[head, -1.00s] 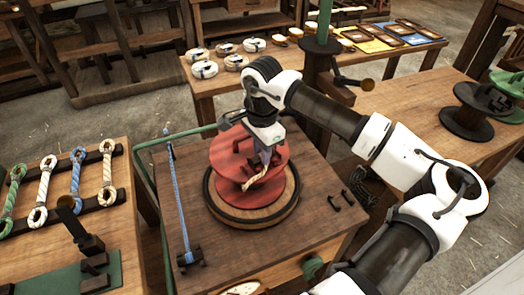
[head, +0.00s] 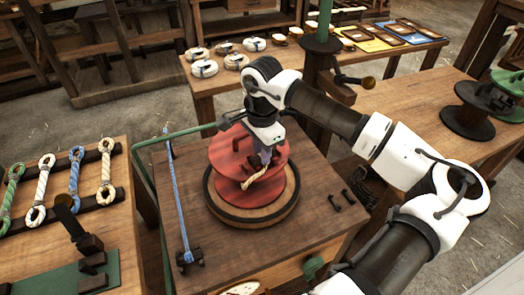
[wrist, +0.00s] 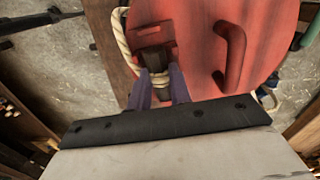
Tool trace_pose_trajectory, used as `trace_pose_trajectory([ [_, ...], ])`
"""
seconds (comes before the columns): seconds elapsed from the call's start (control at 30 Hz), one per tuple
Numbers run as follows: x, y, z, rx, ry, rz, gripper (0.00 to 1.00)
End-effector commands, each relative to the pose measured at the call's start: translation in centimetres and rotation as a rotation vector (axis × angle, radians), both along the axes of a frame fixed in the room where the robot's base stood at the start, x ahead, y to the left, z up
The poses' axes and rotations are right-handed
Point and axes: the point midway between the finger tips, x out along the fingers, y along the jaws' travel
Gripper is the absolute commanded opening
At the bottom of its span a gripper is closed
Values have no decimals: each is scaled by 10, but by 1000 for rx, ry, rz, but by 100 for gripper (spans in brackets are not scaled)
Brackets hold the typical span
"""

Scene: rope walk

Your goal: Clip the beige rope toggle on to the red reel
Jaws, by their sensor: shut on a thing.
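The red reel (head: 276,182) stands on a round wooden turntable (head: 232,217) on the middle bench. In the wrist view its red face (wrist: 195,40) fills the middle, with a red handle (wrist: 231,55) at right and a small red raised piece (wrist: 152,30) at left. My gripper (head: 265,158) is over the reel, its purple fingers (wrist: 160,90) shut on the beige rope toggle (wrist: 123,42). The toggle's rope also shows hanging below the fingers in the head view (head: 257,178). A dark piece lies between the fingertips and the red raised piece; I cannot tell whether the toggle is clipped.
A blue rope (head: 178,200) is stretched along the bench's left side, near a green rail (head: 170,139). Looped ropes (head: 75,170) lie on the left table. A dark post (head: 322,70) stands behind.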

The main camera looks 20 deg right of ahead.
Motion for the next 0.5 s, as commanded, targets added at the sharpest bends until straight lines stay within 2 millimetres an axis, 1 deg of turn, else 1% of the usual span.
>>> trace_pose_trajectory([
  [0.1,0,0,-2,0,0,0,0],
  [0.13,0,0,-2,0,0,0,21],
  [0.3,0,0,-1,0,0,0,44],
  [0.33,0,0,-1,0,0,0,45],
  [0.5,0,0,-1,0,0,0,45],
])
